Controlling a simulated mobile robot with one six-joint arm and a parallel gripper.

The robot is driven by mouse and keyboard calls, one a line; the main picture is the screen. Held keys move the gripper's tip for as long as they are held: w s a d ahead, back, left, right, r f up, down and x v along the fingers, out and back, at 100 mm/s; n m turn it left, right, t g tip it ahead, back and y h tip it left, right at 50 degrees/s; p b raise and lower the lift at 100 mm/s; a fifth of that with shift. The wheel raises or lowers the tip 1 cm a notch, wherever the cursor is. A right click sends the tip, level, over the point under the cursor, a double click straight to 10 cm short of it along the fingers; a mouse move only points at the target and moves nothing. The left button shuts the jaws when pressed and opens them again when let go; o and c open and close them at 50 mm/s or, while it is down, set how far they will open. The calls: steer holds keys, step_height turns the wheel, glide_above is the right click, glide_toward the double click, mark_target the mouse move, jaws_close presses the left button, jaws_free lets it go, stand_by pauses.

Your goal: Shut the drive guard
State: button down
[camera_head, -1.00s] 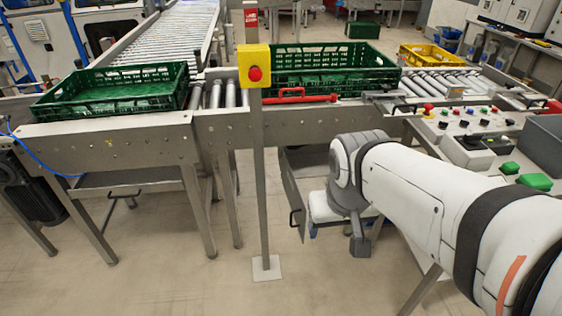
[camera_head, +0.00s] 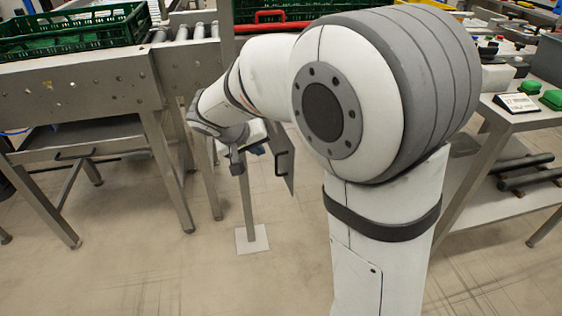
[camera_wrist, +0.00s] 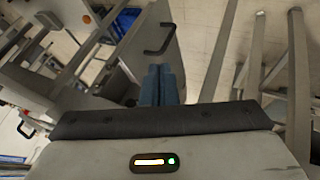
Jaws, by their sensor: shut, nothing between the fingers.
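The drive guard (camera_head: 290,172) is a grey sheet-metal panel with a black bar handle (camera_head: 281,164). It stands swung out below the conveyor frame, partly hidden behind my arm in the head view. In the wrist view the guard (camera_wrist: 140,20) is ahead of the fingers, with its black handle (camera_wrist: 163,42) just above the fingertips. My gripper (camera_head: 238,168) is shut and empty, a little left of the guard in the head view. In the wrist view my gripper's fingers (camera_wrist: 162,72) are together and appear apart from the handle.
A thin post (camera_head: 247,205) on a floor plate stands near my gripper. A green crate (camera_head: 75,38) sits on the conveyor at left. A control table with a lower shelf (camera_head: 505,200) stands at right. The floor in front is clear.

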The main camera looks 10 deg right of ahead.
steer(key=b, duration=0.2)
glide_toward(291, 162)
step_height(291, 162, down, 4)
steer(key=w+a, duration=0.1)
steer(key=a, duration=0.1)
steer(key=shift+w+d+r, duration=0.15)
steer(key=shift+d, duration=0.85)
steer(key=shift+w+d+r, duration=0.15)
steer(key=shift+d+r, duration=0.05)
steer(key=shift+d, duration=0.85)
